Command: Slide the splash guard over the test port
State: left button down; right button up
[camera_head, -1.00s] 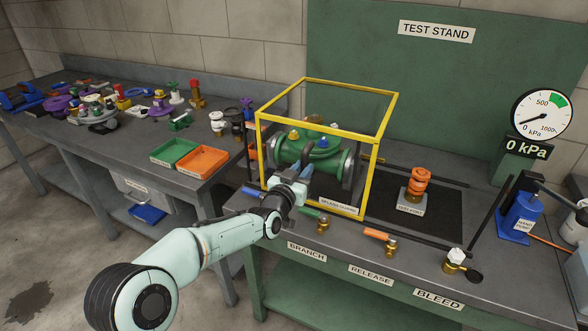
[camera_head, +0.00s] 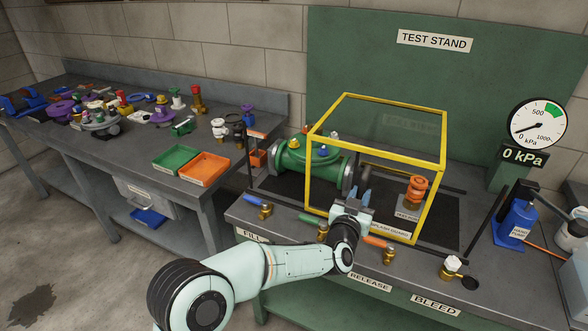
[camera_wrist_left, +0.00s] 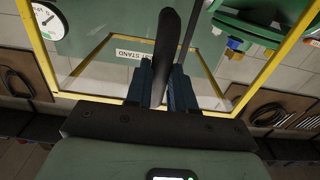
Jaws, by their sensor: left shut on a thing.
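The splash guard (camera_head: 442,205) is a clear box with a yellow frame on the test stand bench. In the head view it stands around the orange test port (camera_head: 416,190) and overlaps the right part of the green valve body (camera_head: 292,160). My left gripper (camera_head: 358,192) is at the guard's front side, shut on a dark bar-like handle (camera_wrist_left: 167,50), which shows between the fingers in the left wrist view. The guard's yellow frame (camera_wrist_left: 262,78) also shows there. Whether the guard fully encloses the port's base is hard to tell. My right gripper is not in view.
Blue, green and orange-handled valves (camera_head: 378,243) line the bench front. A blue hand pump (camera_head: 518,222) and pressure gauge (camera_head: 538,127) reading 0 kPa stand at right. Green and orange trays (camera_head: 204,168) and several parts lie on the left table.

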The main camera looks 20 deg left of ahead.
pick_arm(q)
jog(key=d+p, duration=0.3)
jog(key=d, duration=1.1)
jog(key=shift+d, duration=0.15)
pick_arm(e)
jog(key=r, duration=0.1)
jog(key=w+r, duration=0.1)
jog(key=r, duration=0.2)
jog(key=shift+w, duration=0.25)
pick_arm(q)
jog(key=c, duration=1)
grip_release()
